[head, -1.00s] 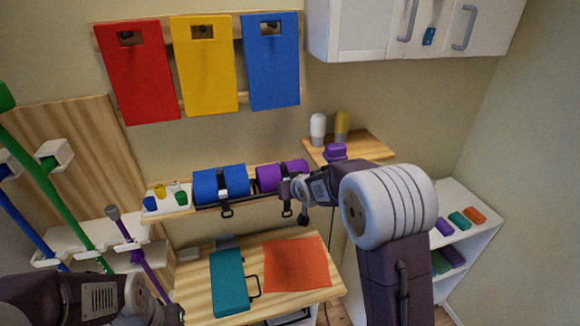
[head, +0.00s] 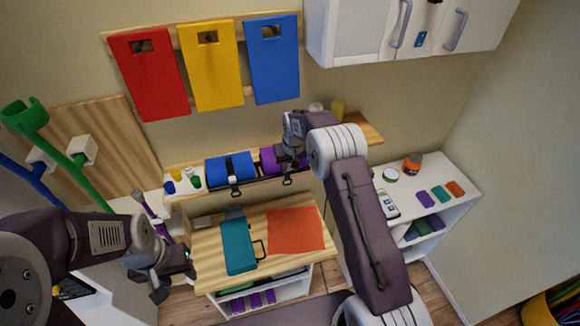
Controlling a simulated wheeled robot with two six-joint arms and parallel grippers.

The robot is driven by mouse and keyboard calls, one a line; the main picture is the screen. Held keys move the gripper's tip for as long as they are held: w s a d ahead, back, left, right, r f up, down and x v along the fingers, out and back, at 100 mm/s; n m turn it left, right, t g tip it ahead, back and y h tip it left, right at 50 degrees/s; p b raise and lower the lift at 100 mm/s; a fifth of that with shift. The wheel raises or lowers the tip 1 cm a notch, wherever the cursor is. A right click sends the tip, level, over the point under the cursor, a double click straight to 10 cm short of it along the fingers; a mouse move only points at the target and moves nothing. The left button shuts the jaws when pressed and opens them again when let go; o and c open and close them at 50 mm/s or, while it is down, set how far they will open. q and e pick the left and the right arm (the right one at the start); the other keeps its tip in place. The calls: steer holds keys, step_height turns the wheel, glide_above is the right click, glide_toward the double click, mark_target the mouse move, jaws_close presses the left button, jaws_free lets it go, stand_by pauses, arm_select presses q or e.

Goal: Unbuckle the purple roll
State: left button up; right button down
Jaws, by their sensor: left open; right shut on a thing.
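The purple roll (head: 268,160) lies on the wooden wall shelf, right of the blue roll (head: 220,172). My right arm hides much of its right part. A dark strap end with a buckle piece (head: 288,181) hangs below its front. My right gripper (head: 290,163) is at the front of the purple roll, shut on what looks like its strap buckle; the fingertips are too small and covered to tell exactly. The blue roll has its own dark strap with a hanging buckle (head: 235,193). My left gripper (head: 175,285) is open and empty, low at left, away from the rolls.
Below is a wooden table (head: 210,265) with a teal case (head: 238,247) and an orange sheet (head: 295,230). A white shelf unit (head: 440,205) stands at right; red, yellow and blue boards hang above.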

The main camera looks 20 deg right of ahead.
steer(key=shift+w+r+g, duration=0.1)
steer(key=shift+g, duration=0.3)
stand_by(0.3)
steer(key=c, duration=1.2)
jaws_free()
steer(key=shift+w, duration=0.1)
